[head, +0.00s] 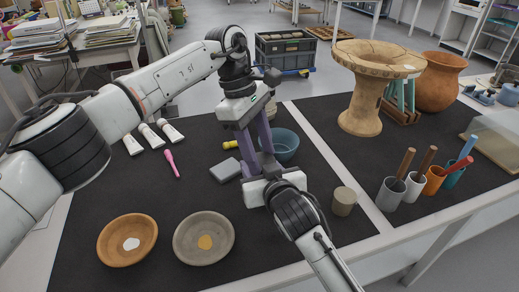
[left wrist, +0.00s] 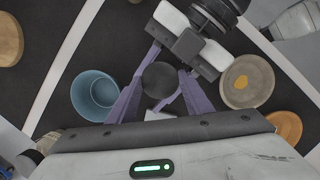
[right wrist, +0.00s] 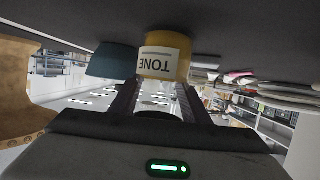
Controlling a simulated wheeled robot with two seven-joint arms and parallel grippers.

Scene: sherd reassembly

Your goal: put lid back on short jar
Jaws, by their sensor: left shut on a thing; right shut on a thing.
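My left gripper (head: 254,166) points down over the mat, its purple fingers shut on a dark round lid (left wrist: 161,78), seen from above in the left wrist view. My right gripper (right wrist: 158,90) comes in level from the near side, below the left one. At its fingertips in the right wrist view is a yellow jar (right wrist: 166,62) with a pale label reading "TONE". In the head view my right gripper's body hides the jar and lid. I cannot tell whether lid and jar touch.
A blue bowl (head: 284,145) stands just behind the grippers. A grey block (head: 225,170) lies left of them, a beige cylinder (head: 343,201) stands right. Two pigment bowls, orange (head: 108,250) and grey (head: 184,252), sit front left. Several tool cups (head: 389,195) stand right.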

